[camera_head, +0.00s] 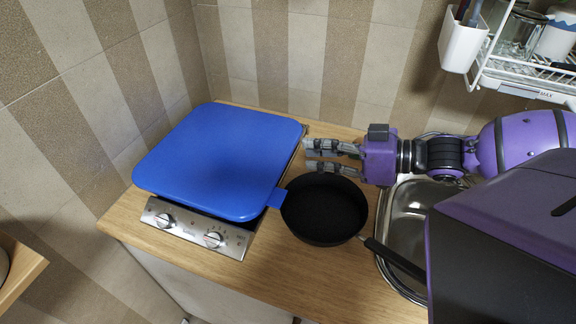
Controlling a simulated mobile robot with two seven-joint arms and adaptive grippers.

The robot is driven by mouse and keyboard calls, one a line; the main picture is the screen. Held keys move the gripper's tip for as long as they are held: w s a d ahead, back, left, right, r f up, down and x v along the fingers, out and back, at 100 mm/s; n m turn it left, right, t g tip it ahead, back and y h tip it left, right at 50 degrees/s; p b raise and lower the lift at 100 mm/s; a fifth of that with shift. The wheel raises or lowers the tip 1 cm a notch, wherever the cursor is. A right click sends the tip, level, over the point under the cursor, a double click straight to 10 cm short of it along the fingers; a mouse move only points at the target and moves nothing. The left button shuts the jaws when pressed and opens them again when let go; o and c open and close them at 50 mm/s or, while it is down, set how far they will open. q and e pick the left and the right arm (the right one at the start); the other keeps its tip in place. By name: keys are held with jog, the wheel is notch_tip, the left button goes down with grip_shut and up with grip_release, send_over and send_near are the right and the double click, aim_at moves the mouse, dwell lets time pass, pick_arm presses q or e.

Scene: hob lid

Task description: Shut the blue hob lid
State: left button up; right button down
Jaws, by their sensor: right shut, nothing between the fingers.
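The blue hob lid (219,158) lies nearly flat over the hob, with its tab at the front right corner beside the pan. The hob's steel front panel (198,227) with two knobs shows below the lid's front edge. My right gripper (308,155) is shut and empty. Its fingers point left, close to the lid's right edge and behind the pan; I cannot tell whether they touch the lid. My left gripper is not in view.
A black frying pan (323,209) stands on the wooden worktop (290,275) right of the hob, its handle reaching over the sink (405,220). A white dish rack (520,75) hangs at the upper right. Tiled walls close off the back and left.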

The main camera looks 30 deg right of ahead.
pick_arm(q)
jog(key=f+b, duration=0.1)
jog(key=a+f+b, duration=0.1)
jog(key=b, duration=0.1)
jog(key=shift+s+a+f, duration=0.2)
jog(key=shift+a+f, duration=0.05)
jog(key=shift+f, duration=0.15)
pick_arm(e)
jog(key=w+a+f, duration=0.3)
jog(key=a+f, duration=0.1)
jog(key=f, duration=0.1)
jog(key=shift+w+a+f, duration=0.15)
jog(key=shift+w+f, duration=0.15)
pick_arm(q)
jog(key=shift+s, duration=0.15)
pick_arm(e)
jog(key=f, duration=0.3)
jog(key=s+a+f, duration=0.1)
jog(key=shift+f+b, duration=0.4)
jog(key=shift+s+a+f, duration=0.1)
jog(key=shift+s+f, duration=0.05)
jog(key=shift+f, duration=0.1)
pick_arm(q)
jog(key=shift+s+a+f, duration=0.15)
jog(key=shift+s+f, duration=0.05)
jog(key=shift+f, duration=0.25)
pick_arm(e)
jog(key=shift+f, duration=0.1)
